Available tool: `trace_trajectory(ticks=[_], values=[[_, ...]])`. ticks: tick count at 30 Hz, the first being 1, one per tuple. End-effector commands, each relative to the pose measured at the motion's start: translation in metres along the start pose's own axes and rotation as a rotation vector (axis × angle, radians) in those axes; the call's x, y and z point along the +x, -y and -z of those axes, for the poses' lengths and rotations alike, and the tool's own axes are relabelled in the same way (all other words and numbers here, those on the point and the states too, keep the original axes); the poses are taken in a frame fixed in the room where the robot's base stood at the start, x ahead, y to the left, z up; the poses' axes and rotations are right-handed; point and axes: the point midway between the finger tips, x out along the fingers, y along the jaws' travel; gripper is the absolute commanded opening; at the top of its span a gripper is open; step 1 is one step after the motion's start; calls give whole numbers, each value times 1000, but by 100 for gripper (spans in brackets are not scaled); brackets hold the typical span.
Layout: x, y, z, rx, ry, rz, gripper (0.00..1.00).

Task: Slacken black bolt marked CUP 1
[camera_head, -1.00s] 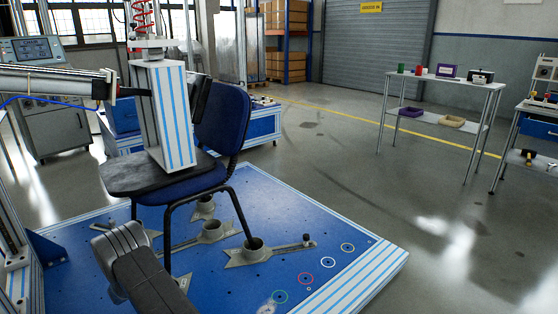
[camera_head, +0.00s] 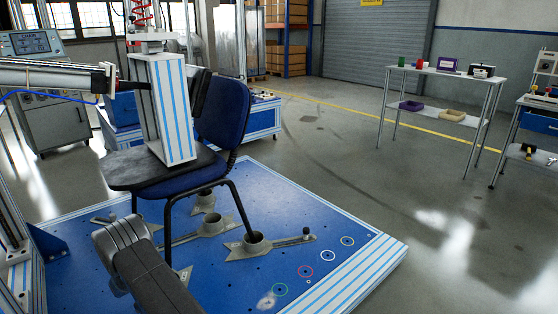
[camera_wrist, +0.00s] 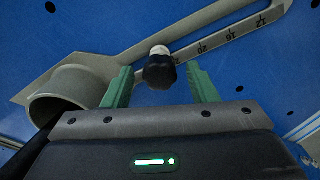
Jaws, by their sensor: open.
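In the wrist view a black bolt (camera_wrist: 159,72) with a pale collar stands in the slot of a grey metal arm with a number scale. A round grey cup (camera_wrist: 72,97) is at that arm's left end. My gripper (camera_wrist: 160,86) is open, its two green fingers apart on either side of the bolt's head in the picture; contact does not show. No CUP 1 marking is readable. In the head view several grey cups sit on the blue platform, one (camera_head: 253,242) around a chair leg with a black bolt (camera_head: 306,231) on its arm. My fingers are hidden there.
A blue chair (camera_head: 222,110) stands on the blue platform (camera_head: 340,224), with a striped column (camera_head: 170,110) over its seat. Coloured rings mark the platform's front right. A white shelf table (camera_head: 440,75) stands at the back right, with clear floor between.

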Motion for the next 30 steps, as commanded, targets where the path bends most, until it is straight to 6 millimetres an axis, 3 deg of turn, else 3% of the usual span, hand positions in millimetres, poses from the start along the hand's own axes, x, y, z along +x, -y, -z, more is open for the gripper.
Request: trace_trajectory(ticks=[6,16,26,30], values=[[0,0,0,30,0,0,53],[0,0,0,323,0,0,53],[0,0,0,352,0,0,53],[0,0,0,439,0,0,53]])
